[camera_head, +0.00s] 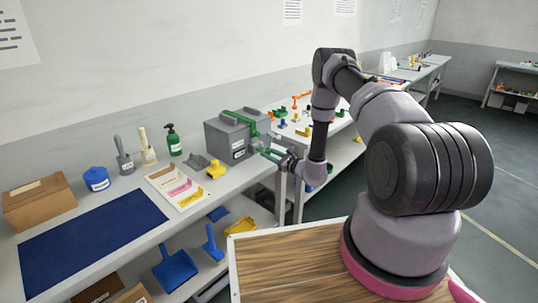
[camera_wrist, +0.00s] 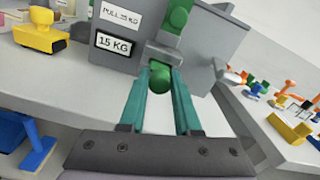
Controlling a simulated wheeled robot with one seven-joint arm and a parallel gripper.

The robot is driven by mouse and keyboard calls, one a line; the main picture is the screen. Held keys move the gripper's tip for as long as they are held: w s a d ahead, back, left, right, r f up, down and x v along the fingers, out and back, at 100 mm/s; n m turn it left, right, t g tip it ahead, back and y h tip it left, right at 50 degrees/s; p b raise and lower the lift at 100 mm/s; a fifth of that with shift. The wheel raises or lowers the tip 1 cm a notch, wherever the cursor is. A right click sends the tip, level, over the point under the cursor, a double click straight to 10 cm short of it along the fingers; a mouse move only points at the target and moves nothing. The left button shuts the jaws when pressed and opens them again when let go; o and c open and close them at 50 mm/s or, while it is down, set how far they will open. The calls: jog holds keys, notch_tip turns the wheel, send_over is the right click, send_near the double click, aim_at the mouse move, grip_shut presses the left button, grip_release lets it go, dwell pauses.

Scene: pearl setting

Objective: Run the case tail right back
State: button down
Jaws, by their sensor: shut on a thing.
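The grey case (camera_head: 226,137) stands at the right end of the near bench. In the wrist view the case (camera_wrist: 125,68) carries the labels "15 KG" and one that seems to start with "PULL". A green bar (camera_head: 240,117) runs over its top and down the near side. In the wrist view the green part (camera_wrist: 174,22) ends low in a round green knob (camera_wrist: 158,82). My gripper (camera_head: 267,153) has its teal fingers shut on this knob. The fingertips partly hide the knob, and the case's far side is hidden.
A yellow block-like piece (camera_wrist: 40,32) sits left of the case on the bench. A second bench (camera_head: 345,127) with small coloured parts stands to the right.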

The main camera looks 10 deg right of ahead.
jog(key=shift+w, duration=0.1)
jog(key=shift+x, duration=1)
jog(key=c, duration=0.6)
grip_release()
jog(key=shift+a, duration=0.1)
jog(key=v, duration=1)
jog(key=shift+s+d, duration=0.25)
jog(key=shift+s, duration=0.05)
jog(key=shift+r, duration=0.1)
